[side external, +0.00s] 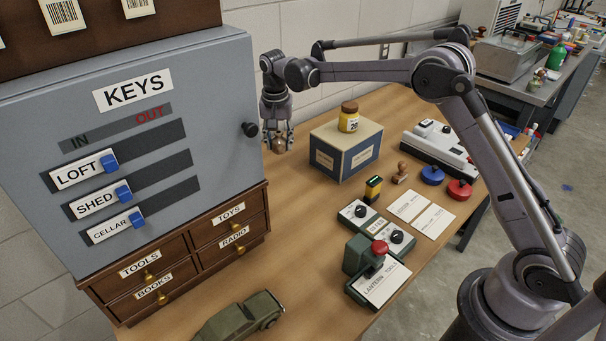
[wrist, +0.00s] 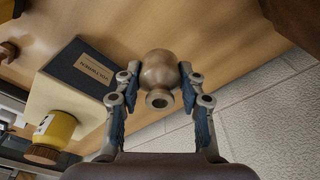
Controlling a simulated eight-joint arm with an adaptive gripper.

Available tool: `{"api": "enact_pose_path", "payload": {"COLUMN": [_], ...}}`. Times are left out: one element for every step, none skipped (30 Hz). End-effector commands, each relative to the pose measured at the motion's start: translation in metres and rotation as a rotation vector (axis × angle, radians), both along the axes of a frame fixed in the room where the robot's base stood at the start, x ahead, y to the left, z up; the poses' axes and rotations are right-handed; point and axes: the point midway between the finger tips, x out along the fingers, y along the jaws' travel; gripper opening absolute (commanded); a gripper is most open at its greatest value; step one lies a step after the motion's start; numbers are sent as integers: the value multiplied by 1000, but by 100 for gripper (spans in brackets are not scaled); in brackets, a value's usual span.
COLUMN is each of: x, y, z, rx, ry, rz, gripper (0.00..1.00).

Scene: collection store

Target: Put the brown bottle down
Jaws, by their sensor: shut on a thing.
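The brown bottle (wrist: 163,70) is a small, round, tan-brown vessel with a short neck and open mouth facing the wrist camera. My gripper (wrist: 160,88) is shut on it, with a finger on each side of its round body. The bottle (side external: 279,146) shows small between the fingertips there, low over the table (side external: 300,215). I cannot tell whether its base touches the wood.
A blue-and-cream box (side external: 345,160) with a yellow jar (side external: 349,122) on top stands just right of my gripper. The grey key cabinet (side external: 215,75) stands on drawers at the left. A stamp (side external: 400,173) and small devices lie farther right. Bare table lies in front of the gripper.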

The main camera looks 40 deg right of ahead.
Motion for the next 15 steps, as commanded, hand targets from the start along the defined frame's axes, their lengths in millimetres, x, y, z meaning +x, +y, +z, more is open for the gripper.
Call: {"api": "enact_pose_path", "payload": {"x": [0, 0, 0, 0, 0, 0, 0, 0, 0, 0, 0, 0, 0, 0, 0], "y": [1, 1, 1, 1, 1, 1, 1, 1, 1, 1, 1, 1, 0, 0, 0], "z": [-6, -10, -18, -22, -25, -29, -32, -35, -40, -44, -49, -56, -62, -67, -74], "rx": [1, 1, 1, 1, 1, 1, 1, 1, 1, 1, 1, 1, 1, 1, 1], "ry": [-1, 0, 0, 0, 0, 0, 0, 0, 0, 0, 0, 0, 0, 0, -1], "rz": [1, 1, 1, 1, 1, 1, 1, 1, 0, 0, 0, 0, 0, 0, 0], "gripper": [5, 5, 5, 5, 5, 5, 5, 5, 5, 5, 5, 5, 5, 5, 5]}}
